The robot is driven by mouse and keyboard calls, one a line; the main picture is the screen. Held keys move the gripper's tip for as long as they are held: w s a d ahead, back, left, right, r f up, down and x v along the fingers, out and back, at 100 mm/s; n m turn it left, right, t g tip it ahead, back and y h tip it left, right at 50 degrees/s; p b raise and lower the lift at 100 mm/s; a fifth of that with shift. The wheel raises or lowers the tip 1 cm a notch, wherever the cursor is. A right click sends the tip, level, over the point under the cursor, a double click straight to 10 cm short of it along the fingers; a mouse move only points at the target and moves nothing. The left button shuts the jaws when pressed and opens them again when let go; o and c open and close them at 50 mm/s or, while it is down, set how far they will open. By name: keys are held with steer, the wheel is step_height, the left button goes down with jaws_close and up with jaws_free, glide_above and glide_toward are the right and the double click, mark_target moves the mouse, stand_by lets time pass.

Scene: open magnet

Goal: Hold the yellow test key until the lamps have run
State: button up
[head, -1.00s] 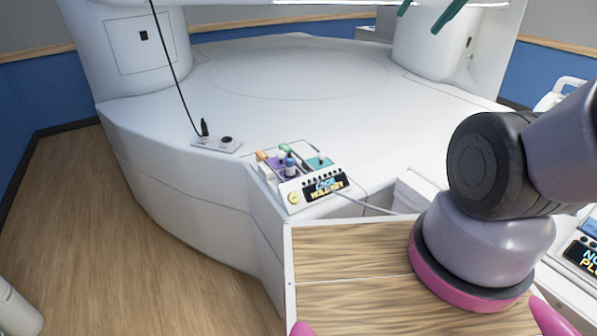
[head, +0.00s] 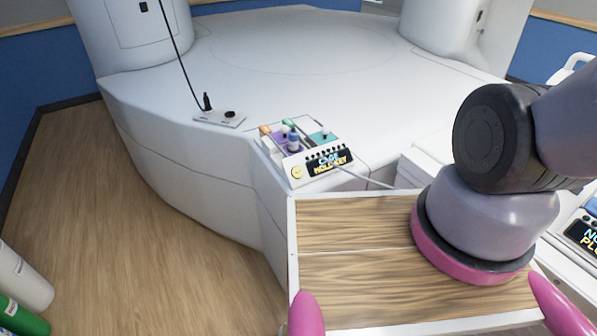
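The yellow test key (head: 297,172) is a small round yellow button on the left front face of a white box (head: 308,177) at the magnet's front edge. Beside it a dark display (head: 330,162) shows bright lettering; its lower line seems to read "HOLD KEY". A row of small dark dots (head: 325,150), perhaps the lamps, runs above the display; I cannot tell that any is lit. Nothing touches the key. Part of my arm shows at the right, but my gripper is outside the view.
A socket plate (head: 220,118) with a black cable stands left on the white magnet (head: 180,155). A second display (head: 583,236) is at the right edge. Bare wood floor (head: 130,230) lies left.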

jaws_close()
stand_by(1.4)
